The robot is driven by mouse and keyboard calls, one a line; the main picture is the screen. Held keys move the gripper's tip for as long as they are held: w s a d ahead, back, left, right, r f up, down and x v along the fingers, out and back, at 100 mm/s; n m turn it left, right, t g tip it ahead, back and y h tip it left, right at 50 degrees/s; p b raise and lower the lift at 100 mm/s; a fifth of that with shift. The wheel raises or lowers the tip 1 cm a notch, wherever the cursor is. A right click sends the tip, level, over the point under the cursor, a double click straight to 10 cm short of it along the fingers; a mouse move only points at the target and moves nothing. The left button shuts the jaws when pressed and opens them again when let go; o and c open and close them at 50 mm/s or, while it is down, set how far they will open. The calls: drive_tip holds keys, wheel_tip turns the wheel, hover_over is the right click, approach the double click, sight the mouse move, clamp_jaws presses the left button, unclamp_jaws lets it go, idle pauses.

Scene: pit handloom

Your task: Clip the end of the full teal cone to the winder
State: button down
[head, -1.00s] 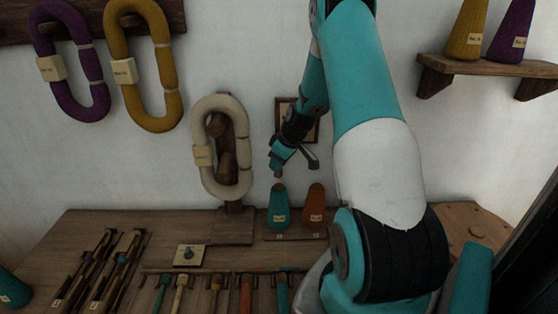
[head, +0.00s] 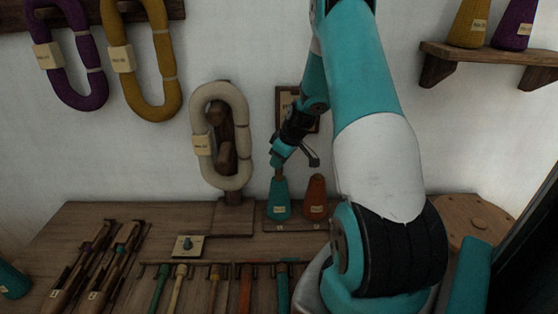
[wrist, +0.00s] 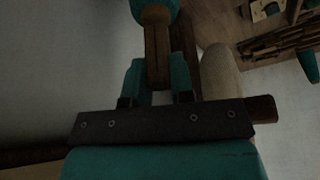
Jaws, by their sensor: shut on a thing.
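The teal cone (head: 279,201) stands upright on a small stand at the back of the bench, with a label on its front. My gripper (head: 277,158) is right above it, at its narrow tan top. In the wrist view my gripper's fingers (wrist: 159,88) are shut on a slim wooden-looking piece (wrist: 157,58); teal (wrist: 152,6) shows beyond it, apparently the cone. I cannot make out a loose yarn end. I cannot tell for sure which thing is the winder; a wooden holder (head: 224,155) with a cream skein (head: 239,150) stands just left.
An orange cone (head: 316,197) stands close right of the teal one. A small plate with a knob (head: 188,247) and several tools lie on the bench (head: 85,220). Purple (head: 95,75) and mustard (head: 165,65) skeins hang at left. A shelf (head: 490,52) holds two cones.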

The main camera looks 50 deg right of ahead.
drive_tip(key=shift+r+p, duration=1.7)
drive_tip(key=shift+r, duration=0.8)
